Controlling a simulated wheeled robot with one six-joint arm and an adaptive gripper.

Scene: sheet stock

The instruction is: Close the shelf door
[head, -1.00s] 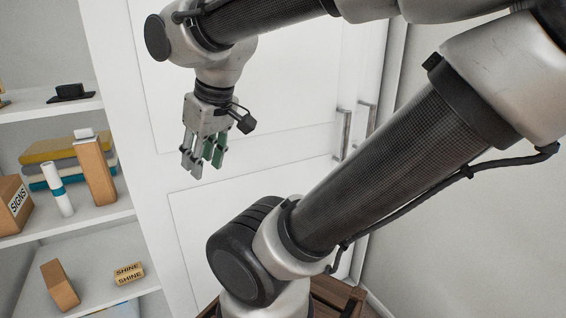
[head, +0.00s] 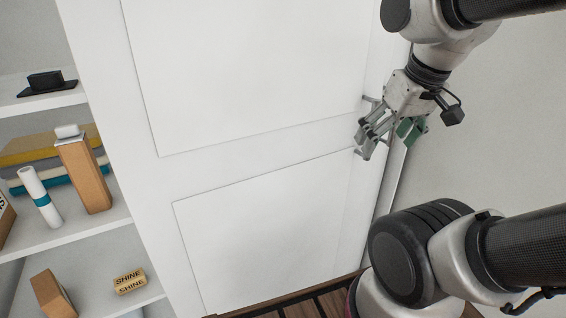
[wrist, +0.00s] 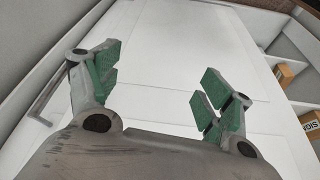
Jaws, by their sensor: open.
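The white panelled shelf door (head: 240,225) fills the middle of the head view. Shelves are exposed at its left. My gripper (head: 388,140) is open and empty near the door's right edge, at the height of the rail between the panels. A metal door handle (head: 370,99) is mostly hidden behind my gripper in the head view. In the wrist view, the door (wrist: 170,75) lies ahead between the open green-padded fingers (wrist: 155,92). A bar handle (wrist: 48,92) shows just outside the left finger. I cannot tell whether anything touches.
Shelves (head: 75,231) at left hold a tall brown box (head: 85,178), a white roll (head: 38,195), stacked folded-looking items (head: 40,148), a small SHINE box (head: 129,281) and a black item (head: 46,80). A dark wooden slatted thing (head: 320,300) is low at the front. A plain wall (head: 500,150) stands right.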

